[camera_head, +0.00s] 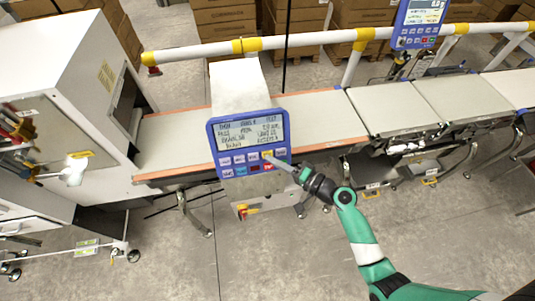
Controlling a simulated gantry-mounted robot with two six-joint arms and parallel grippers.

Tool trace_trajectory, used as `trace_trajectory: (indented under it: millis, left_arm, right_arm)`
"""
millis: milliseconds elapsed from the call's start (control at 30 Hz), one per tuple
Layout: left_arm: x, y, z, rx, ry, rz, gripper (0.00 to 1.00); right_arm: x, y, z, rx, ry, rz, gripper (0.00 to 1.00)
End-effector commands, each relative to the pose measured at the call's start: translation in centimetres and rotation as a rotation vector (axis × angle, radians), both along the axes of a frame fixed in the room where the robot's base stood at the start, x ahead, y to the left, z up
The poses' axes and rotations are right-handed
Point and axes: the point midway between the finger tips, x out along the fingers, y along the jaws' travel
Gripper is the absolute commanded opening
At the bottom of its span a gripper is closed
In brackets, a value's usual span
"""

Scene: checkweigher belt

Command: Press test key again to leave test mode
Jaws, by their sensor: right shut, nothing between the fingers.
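The blue control panel (214,140) stands in front of the belt, left of centre. Its lit screen (250,133) shows several lines of dark text, too small to read surely. Below are two rows of keys: mostly pale or blue ones, a yellow key (267,154) and red ones in the lower row. I cannot read which is the test key. My right gripper (285,166) is shut and empty, with its tips at the panel's lower right keys and hiding part of them. Whether the tips touch a key I cannot tell. My left gripper is not in view.
A conveyor belt (170,146) runs behind the panel to further belt sections (390,110) on the right. A white machine cabinet (60,60) stands at left. A white rail (200,50) with yellow bands crosses behind. A second blue panel (420,14) is at upper right.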

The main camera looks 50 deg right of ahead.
Motion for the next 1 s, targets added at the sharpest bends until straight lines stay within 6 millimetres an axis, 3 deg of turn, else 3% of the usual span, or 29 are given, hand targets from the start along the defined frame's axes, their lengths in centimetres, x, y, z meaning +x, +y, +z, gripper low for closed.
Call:
trace_trajectory:
  millis: [1000]
  left_arm:
    - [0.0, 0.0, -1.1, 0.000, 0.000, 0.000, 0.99]
  right_arm:
    - [0.9, -0.6, -0.6, 0.000, 0.000, 0.000, 0.00]
